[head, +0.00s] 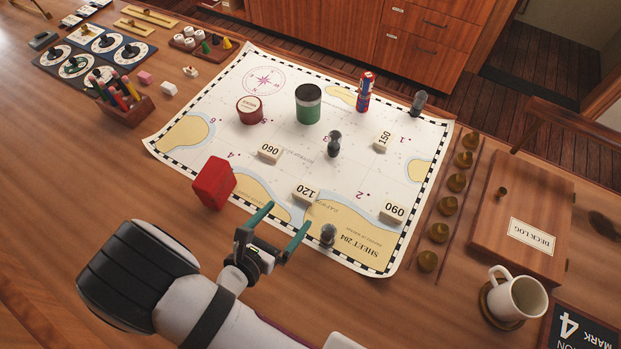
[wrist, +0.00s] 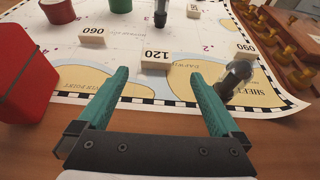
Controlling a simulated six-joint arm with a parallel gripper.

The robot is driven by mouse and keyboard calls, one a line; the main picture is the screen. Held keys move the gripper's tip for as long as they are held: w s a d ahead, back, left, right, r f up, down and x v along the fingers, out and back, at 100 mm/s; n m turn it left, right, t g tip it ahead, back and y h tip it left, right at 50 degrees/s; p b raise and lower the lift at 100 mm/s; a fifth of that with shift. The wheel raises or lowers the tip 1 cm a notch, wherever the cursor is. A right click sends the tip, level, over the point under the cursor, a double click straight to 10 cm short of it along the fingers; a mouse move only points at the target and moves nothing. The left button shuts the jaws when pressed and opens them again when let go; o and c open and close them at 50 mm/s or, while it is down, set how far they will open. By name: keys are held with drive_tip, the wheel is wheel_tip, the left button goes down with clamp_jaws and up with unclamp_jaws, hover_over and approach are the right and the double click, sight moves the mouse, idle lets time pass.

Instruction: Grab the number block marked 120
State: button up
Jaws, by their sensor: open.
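The number block marked 120 (head: 305,193) lies on the chart (head: 228,92), near its front edge. It also shows in the wrist view (wrist: 155,59), beyond and between the fingertips. My gripper (head: 289,213) is open and empty, with green fingers, just in front of the block and apart from it. In the wrist view the fingers (wrist: 158,75) point toward the block. Other number blocks lie on the chart: 060 (head: 270,152) to the left, 090 (head: 393,211) to the right and 150 (head: 383,141) farther back.
A red box (head: 213,183) stands left of my gripper. A small dark glassy piece (head: 328,234) stands right of it, close to the right finger in the wrist view (wrist: 236,76). Another dark piece (head: 334,144), a green tin (head: 308,103) and a red round tin (head: 250,109) stand behind.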

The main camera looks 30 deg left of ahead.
sight(305, 192)
drive_tip(key=x, duration=0.9)
drive_tip(key=shift+w+a+f, duration=0.15)
drive_tip(key=shift+w+a, duration=0.05)
drive_tip(key=shift+a, duration=0.1)
drive_tip(key=c, duration=1.3)
